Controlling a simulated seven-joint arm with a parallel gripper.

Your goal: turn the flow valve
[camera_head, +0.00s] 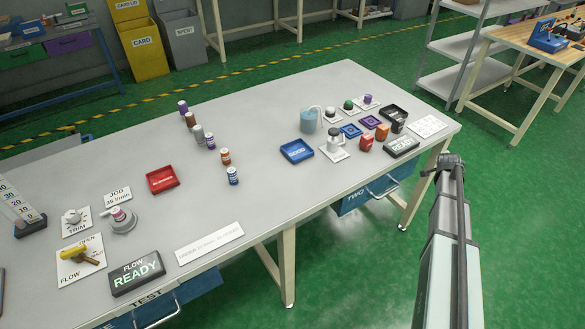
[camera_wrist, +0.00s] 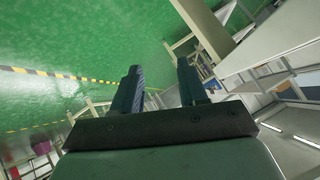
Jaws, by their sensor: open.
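The flow valve (camera_head: 80,258) has a yellow lever handle and sits on a white plate marked FLOW and OPEN at the left end of the grey table. The handle lies tilted across the plate. My gripper (camera_head: 449,160) is at the right, off the table's right end, far from the valve. In the wrist view my gripper (camera_wrist: 160,85) shows two dark fingers spread apart with nothing between them. The valve is not in the wrist view.
Near the valve stand a TRIM knob (camera_head: 74,217), a round grey device (camera_head: 120,218) and a FLOW READY display (camera_head: 137,273). A red tray (camera_head: 161,179) and several small bottles stand farther right. The table's front middle (camera_head: 300,210) is clear.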

